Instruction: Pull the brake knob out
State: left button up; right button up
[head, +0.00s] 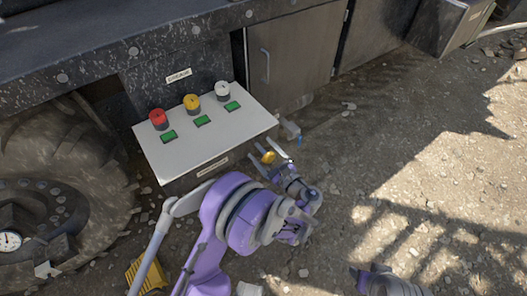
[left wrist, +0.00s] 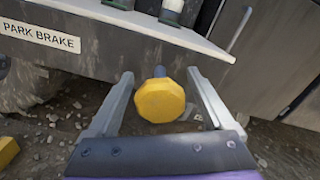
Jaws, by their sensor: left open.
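The brake knob (left wrist: 160,101) is a yellow, many-sided knob on a short blue stem, seen face-on in the left wrist view. It also shows as a small yellow spot in the head view (head: 268,157), just off the front right of the white panel. My left gripper (left wrist: 160,74) is open, with one finger on each side of the knob and a visible gap on both sides. The PARK BRAKE label (left wrist: 39,36) is on the panel's front face, left of the knob. A grey part (head: 388,282) at the bottom right edge may be my right gripper; its jaws cannot be made out.
The white panel (head: 190,155) carries red (head: 158,119), yellow (head: 192,103) and white (head: 222,91) buttons, with green pieces before them. A large tyre (head: 90,165) stands left. A grey cabinet door (head: 290,55) is behind. Yellow object (head: 147,275) lies at lower left. Open gravel lies right.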

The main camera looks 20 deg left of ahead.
aim_at(270, 160)
pick_arm(q)
grip_shut()
dwell(0.3)
jog(key=shift+b+v, duration=0.35)
jog(key=shift+v, duration=1.3)
grip_release()
jog(key=v, duration=1.1)
